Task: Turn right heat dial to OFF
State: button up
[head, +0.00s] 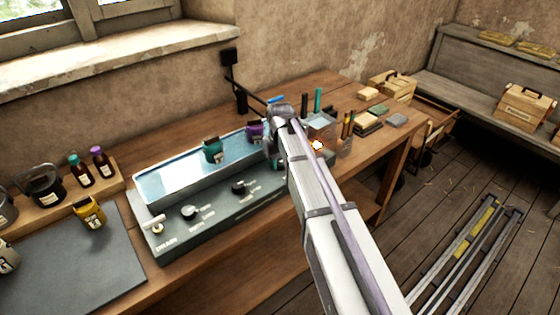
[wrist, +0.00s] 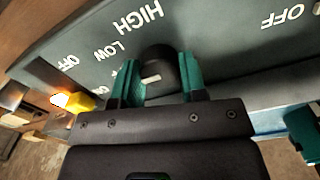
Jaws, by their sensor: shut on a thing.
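The right heat dial (wrist: 158,68) is a round black knob with a short white mark, on the grey control panel (wrist: 225,50). In the wrist view, my gripper (wrist: 157,90) has its teal fingers closed on either side of the knob. White labels OFF, LOW and HIGH stand on the panel beside the dial, OFF farthest to the left. I cannot tell for sure which label the white mark points to. In the head view my arm hides the right dial, while the other dials (head: 188,212) (head: 238,187) stand clear on the panel.
A water tray (head: 165,181) behind the panel holds teal (head: 212,150) and purple (head: 254,131) things. Bottles (head: 81,170) stand at the left, and tools and blocks (head: 368,123) at the right.

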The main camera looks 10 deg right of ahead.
aim_at(280, 162)
jog(key=o, duration=0.9)
jog(key=shift+o, duration=0.2)
notch_tip(280, 162, up, 11)
jog(key=p, duration=1.1)
jog(key=shift+f, duration=0.1)
jog(key=s+m, duration=0.2)
jog(key=s, duration=2)
jog(key=shift+s, duration=0.25)
